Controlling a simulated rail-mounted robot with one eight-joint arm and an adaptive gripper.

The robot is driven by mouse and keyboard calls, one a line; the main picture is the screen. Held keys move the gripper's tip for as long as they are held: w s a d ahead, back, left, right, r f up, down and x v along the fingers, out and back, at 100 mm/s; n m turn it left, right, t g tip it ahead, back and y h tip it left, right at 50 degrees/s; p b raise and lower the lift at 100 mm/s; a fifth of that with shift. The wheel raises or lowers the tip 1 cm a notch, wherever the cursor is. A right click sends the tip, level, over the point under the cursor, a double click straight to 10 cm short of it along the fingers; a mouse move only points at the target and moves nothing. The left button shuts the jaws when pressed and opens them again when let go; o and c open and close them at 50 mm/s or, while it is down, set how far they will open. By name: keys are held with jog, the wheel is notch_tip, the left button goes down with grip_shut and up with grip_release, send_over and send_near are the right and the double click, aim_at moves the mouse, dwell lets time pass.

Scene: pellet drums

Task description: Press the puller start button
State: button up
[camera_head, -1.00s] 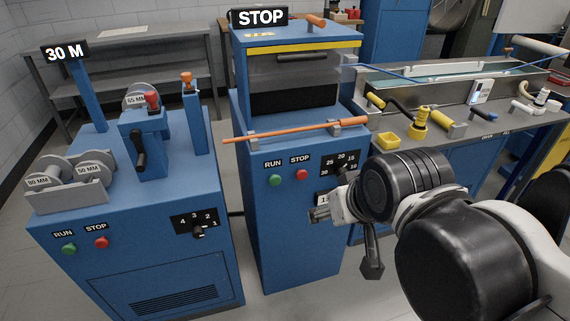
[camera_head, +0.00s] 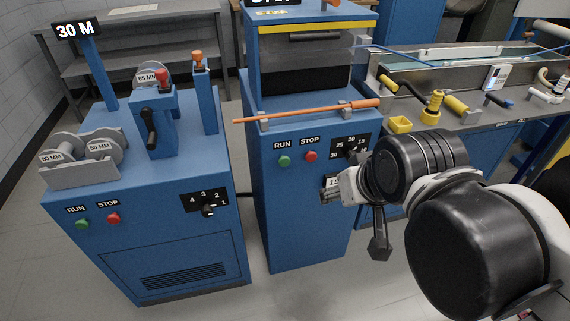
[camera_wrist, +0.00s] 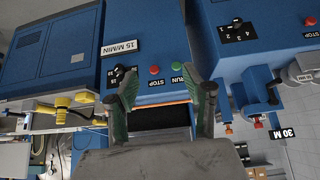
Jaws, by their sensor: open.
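The middle blue machine (camera_head: 310,225) has a green RUN button (camera_head: 285,161) beside a red STOP button (camera_head: 311,156) on its front. In the wrist view, seen upside down, the green button (camera_wrist: 178,69) and red button (camera_wrist: 155,70) appear between my fingers, beside a 15 M/MIN sign (camera_wrist: 121,48). No visible label reads "puller". My gripper (camera_head: 346,188) is in front of this machine, right of and below the buttons. In the wrist view my gripper (camera_wrist: 168,85) is open and empty, its fingers apart and pointing toward the panel. No contact with a button shows.
An orange rod (camera_head: 308,112) lies across the ledge above the buttons. A dial (camera_head: 352,149) is right of them. The left blue machine (camera_head: 160,240) has its own green RUN button (camera_head: 82,224) and a 30 M sign (camera_head: 73,30). A long trough (camera_head: 450,75) stands at right.

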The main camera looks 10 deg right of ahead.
grip_shut()
dwell(1.3)
